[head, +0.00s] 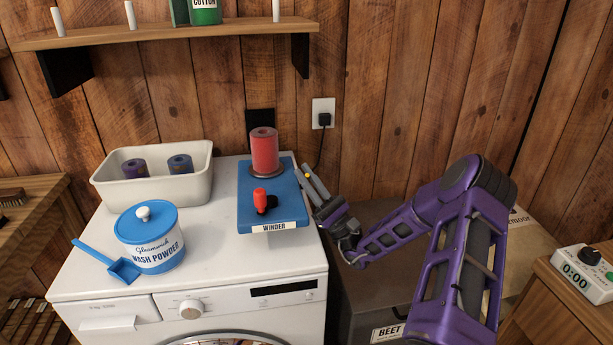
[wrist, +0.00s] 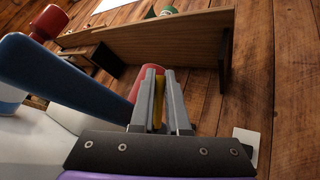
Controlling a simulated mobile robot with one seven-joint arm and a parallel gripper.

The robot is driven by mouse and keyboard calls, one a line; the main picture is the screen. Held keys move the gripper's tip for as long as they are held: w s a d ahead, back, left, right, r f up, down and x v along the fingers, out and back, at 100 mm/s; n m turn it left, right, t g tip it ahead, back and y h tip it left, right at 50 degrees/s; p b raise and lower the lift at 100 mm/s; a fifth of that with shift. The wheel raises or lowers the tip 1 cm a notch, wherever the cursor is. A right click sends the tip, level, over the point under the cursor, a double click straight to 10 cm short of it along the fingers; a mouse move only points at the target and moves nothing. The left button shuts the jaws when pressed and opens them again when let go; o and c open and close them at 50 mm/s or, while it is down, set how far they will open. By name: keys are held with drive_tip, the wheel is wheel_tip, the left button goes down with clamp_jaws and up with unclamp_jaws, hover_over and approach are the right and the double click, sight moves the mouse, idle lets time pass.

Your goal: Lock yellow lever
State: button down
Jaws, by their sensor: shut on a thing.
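The blue winder (head: 285,205) sits on top of the white washing machine. It bears a red spool (head: 264,150) at the back and a red-knobbed piece (head: 261,199) in front. My gripper (head: 307,173) is at the winder's right side, its fingers pointing up and left. In the wrist view, my gripper (wrist: 160,100) is shut on the yellow lever (wrist: 158,105), a narrow strip between the two grey fingers. Only a tiny bit of yellow shows in the head view; how the lever joins the winder is hidden.
A white bin (head: 150,188) with two spools stands at the back left. A wash powder tub (head: 150,245) and a blue scoop (head: 122,268) are at the front left. A shelf (head: 170,32) hangs above. A plugged-in outlet (head: 323,108) is on the wall behind.

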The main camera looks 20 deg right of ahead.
idle(0.4)
drive_tip(key=c, duration=0.9)
unclamp_jaws()
